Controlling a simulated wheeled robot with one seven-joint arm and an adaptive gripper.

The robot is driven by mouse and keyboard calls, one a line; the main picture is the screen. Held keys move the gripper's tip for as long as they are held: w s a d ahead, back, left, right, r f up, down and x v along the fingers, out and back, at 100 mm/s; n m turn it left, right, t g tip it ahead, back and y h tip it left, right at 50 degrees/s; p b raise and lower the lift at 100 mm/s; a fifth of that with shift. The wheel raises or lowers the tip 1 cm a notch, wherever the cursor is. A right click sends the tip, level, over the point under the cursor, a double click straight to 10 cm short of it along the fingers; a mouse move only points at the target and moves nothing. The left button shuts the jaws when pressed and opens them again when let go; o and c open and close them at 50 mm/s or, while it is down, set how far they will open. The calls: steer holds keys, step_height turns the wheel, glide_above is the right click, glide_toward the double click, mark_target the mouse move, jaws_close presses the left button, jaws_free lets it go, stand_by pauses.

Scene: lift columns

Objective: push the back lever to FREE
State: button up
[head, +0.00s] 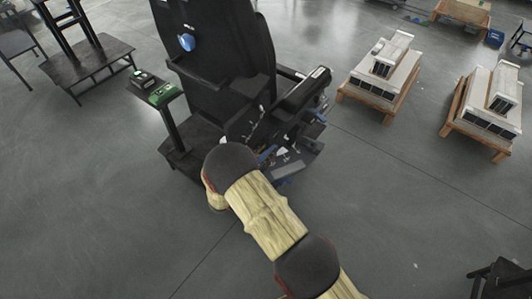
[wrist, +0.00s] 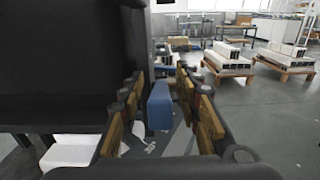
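A black chair-like seat (head: 215,50) stands at the top middle of the head view, with a cluster of controls on its right side (head: 285,145). In the wrist view a blue lever-like block (wrist: 159,106) stands upright between the fingers of my gripper (wrist: 161,84). The gripper is open, with visible gaps on both sides of the block. I cannot tell whether this block is the back lever. No FREE marking is readable. In the head view my arm covers part of the controls, and I cannot make out the gripper clearly there.
A black armrest (head: 303,88) juts out above the controls. A side post carries a small tray with a green item (head: 163,94). Wooden pallets with white units (head: 382,70) stand to the right.

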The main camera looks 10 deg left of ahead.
steer(key=c, duration=0.3)
jaws_close()
stand_by(0.7)
